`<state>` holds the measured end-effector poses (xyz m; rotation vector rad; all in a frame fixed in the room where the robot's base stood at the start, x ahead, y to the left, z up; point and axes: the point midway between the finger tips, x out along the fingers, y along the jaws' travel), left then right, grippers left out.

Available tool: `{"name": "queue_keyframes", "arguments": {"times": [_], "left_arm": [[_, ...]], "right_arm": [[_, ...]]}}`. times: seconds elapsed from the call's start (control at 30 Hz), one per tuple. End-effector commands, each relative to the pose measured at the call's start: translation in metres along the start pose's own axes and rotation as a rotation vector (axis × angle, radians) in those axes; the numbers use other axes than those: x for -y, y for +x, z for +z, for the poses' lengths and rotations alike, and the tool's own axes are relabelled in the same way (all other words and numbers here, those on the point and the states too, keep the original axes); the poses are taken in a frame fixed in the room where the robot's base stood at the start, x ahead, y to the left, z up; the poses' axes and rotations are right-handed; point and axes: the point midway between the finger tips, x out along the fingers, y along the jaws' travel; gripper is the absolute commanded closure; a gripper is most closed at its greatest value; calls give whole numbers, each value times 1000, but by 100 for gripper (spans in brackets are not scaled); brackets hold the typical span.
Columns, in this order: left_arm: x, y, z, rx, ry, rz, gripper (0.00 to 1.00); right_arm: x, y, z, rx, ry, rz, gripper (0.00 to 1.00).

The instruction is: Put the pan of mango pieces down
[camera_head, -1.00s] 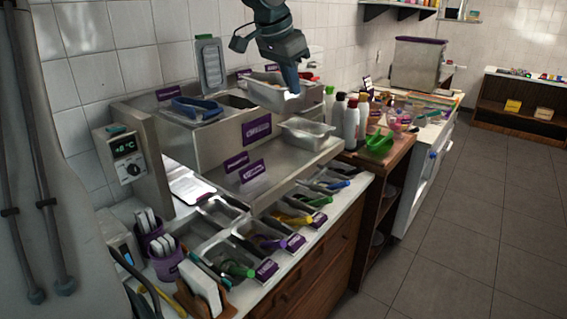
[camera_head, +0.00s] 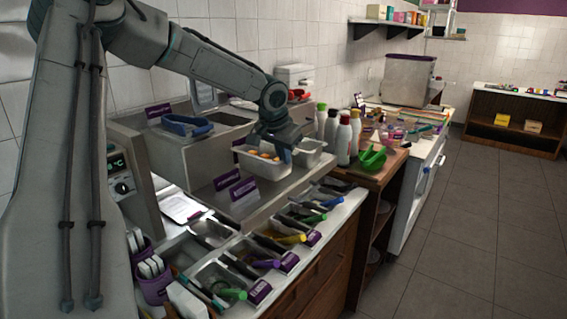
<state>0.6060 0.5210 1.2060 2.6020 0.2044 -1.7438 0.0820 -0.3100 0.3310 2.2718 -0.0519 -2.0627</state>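The pan of mango pieces (camera_head: 257,172) is a small metal pan with orange-yellow pieces inside. It is in front of the raised steel unit, over the steel shelf (camera_head: 283,185). My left gripper (camera_head: 283,152) reaches from above to the pan's right side and appears shut on its rim. The fingertips are partly hidden against the pan, and I cannot tell whether the pan's bottom touches the shelf. An empty metal pan (camera_head: 311,153) sits just behind and to the right of the gripper. My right gripper is not in view.
Purple label signs (camera_head: 243,189) stand close left of the pan. Topping trays with coloured scoops (camera_head: 238,294) line the front counter.

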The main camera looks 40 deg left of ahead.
Motion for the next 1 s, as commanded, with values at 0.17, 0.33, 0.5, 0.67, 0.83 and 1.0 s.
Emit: {"name": "queue_keyframes", "arguments": {"times": [0.17, 0.33, 0.5, 0.67, 0.83, 1.0], "left_arm": [[-2, 21, 9, 1, 0, 1, 100], [-2, 22, 9, -1, 0, 0, 100], [-2, 24, 10, 0, 0, 0, 100], [-2, 24, 10, 1, 0, 1, 76], [-2, 24, 10, 1, 0, 1, 76], [-2, 18, 9, -1, -1, 1, 76]], "right_arm": [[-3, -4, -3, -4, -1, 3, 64], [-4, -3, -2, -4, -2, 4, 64], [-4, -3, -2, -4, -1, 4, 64], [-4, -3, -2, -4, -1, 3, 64], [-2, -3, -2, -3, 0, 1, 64], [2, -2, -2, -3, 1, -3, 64]]}}
